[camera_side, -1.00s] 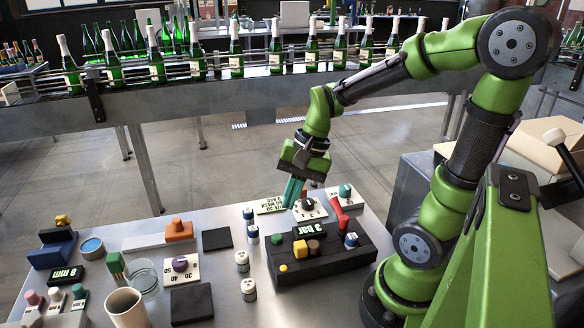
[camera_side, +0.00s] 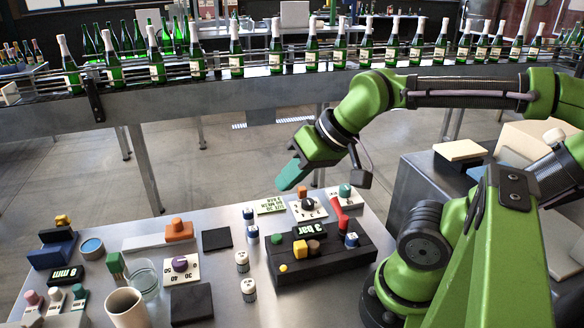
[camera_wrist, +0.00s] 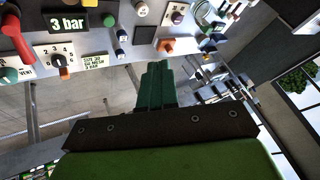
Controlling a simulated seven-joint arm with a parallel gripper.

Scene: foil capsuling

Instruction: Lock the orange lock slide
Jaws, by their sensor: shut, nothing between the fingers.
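The orange lock slide (camera_side: 179,229) sits on a pale rail plate (camera_side: 150,242) at the left-middle of the table in the side view. In the wrist view an orange block that looks like the slide (camera_wrist: 166,45) shows beyond the fingers. My gripper (camera_side: 290,181) is in the air above the back of the table, right of the slide and well apart from it. Its green fingers are together and empty, pointing down-left; they also show in the wrist view (camera_wrist: 157,72).
A black console (camera_side: 325,262) with a "3 bar" display and red lever (camera_side: 340,215) stands below and right of my gripper. Dial plates, small bottles, a glass (camera_side: 146,280) and a cup (camera_side: 126,308) stand around the table. A bottle conveyor runs behind.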

